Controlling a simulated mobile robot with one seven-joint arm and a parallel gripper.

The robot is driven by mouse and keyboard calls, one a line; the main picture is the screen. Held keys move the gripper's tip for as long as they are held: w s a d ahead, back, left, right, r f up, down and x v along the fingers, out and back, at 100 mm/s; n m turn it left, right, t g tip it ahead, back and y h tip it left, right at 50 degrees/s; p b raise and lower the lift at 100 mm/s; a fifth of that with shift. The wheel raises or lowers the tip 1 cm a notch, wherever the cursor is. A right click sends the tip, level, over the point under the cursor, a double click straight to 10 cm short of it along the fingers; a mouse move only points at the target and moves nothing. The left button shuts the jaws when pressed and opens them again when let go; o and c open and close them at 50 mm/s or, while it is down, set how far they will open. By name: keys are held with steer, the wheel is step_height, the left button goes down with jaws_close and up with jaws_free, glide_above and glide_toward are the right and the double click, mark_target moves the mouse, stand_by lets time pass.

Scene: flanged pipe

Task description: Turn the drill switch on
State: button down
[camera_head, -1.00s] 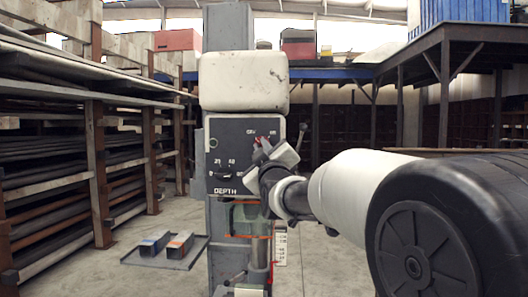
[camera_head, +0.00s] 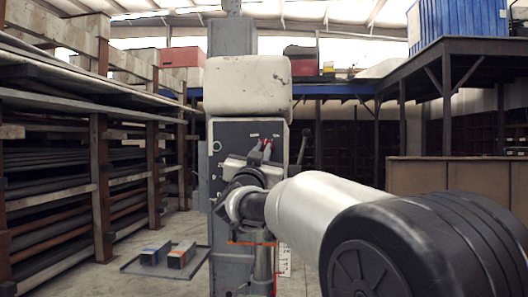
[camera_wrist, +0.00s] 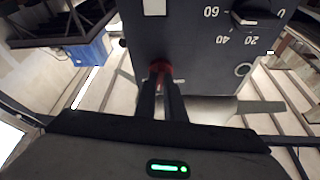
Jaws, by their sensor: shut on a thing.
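The drill (camera_head: 247,85) stands ahead in the head view, with a white head over a dark control panel (camera_head: 230,132). The red switch (camera_head: 267,145) is on the upper right of this panel. My gripper (camera_head: 264,153) is at the panel, with its fingers reaching up to the switch from below. In the wrist view the panel appears upside down, and the red switch (camera_wrist: 160,67) is between the tips of my gripper (camera_wrist: 160,84), which is shut on it. The fingers hide part of the switch. Which way the switch is set is hard to tell.
A black dial (camera_wrist: 250,14) with numbers is on the panel in the wrist view; my wrist mostly covers it in the head view. A lever (camera_head: 302,143) sticks out at the drill's right. Shelves (camera_head: 100,180) stand left. A tray (camera_head: 140,268) lies on the floor.

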steer(key=m+h, duration=0.1)
steer(key=m, duration=0.2)
steer(key=m+g+h+p, duration=0.1)
steer(key=m, duration=0.2)
steer(key=shift+a+r+h, duration=0.2)
steer(key=shift+h, duration=0.2)
steer(key=shift+m+g+h+p, duration=0.5)
steer(key=shift+m+h+p, duration=0.25)
steer(key=shift+m, duration=1.05)
steer(key=c, duration=1.8)
jaws_free()
steer(key=shift+c, duration=0.2)
steer(key=b+v, duration=0.1)
steer(key=v, duration=1.6)
steer(key=shift+s, duration=0.2)
